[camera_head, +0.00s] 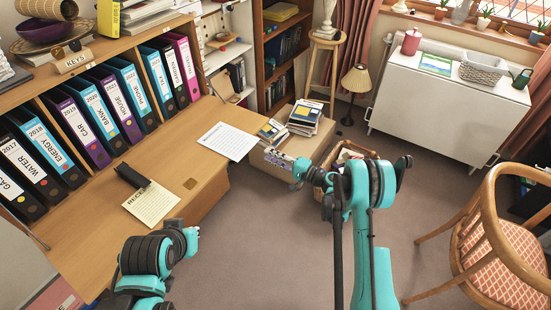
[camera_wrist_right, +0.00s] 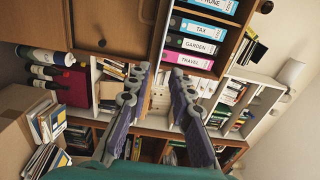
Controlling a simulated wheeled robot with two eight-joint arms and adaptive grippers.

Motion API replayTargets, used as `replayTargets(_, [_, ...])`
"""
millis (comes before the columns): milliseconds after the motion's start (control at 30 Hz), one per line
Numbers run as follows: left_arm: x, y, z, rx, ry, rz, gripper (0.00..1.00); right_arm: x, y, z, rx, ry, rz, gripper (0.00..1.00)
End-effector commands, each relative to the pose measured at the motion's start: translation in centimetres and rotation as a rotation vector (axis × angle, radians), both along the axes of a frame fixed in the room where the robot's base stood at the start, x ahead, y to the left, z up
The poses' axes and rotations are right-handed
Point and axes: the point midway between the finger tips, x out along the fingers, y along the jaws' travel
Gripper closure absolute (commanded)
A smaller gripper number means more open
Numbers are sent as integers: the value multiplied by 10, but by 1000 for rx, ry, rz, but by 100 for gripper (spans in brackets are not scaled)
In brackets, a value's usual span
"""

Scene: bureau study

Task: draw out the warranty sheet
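A white printed sheet (camera_head: 229,141) lies on the wooden desk top (camera_head: 205,172), close to its front edge. Its heading is too small to read, so I cannot tell whether it is the warranty sheet. A cream sheet (camera_head: 151,205) lies nearer me, with a dark block (camera_head: 132,177) on its upper edge. My right gripper (camera_head: 280,161) is beyond the desk's front edge, to the right of and apart from the white sheet. In the right wrist view its two fingers (camera_wrist_right: 156,88) are spread, with nothing clearly held. Only links of my left arm show at the lower left; its gripper does not.
Labelled binders (camera_head: 92,117) stand in a row along the back of the desk. A box (camera_head: 277,160) with stacked books (camera_head: 304,118) and a basket (camera_head: 352,152) are near my right gripper. A chair (camera_head: 497,245) stands at right. Carpet in front is clear.

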Motion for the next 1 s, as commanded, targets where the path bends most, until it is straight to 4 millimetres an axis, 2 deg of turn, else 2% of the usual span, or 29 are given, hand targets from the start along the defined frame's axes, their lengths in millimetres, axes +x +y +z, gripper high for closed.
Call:
replayTargets(533, [0, 0, 0, 0, 0, 0, 100, 38, 53, 0, -2, 0, 1, 78])
replayTargets(767, [0, 0, 0, 0, 0, 0, 100, 47, 64, 0, -2, 0, 0, 78])
replayTargets(1000, [0, 0, 0, 0, 0, 0, 100, 48, 66, 0, -2, 0, 0, 78])
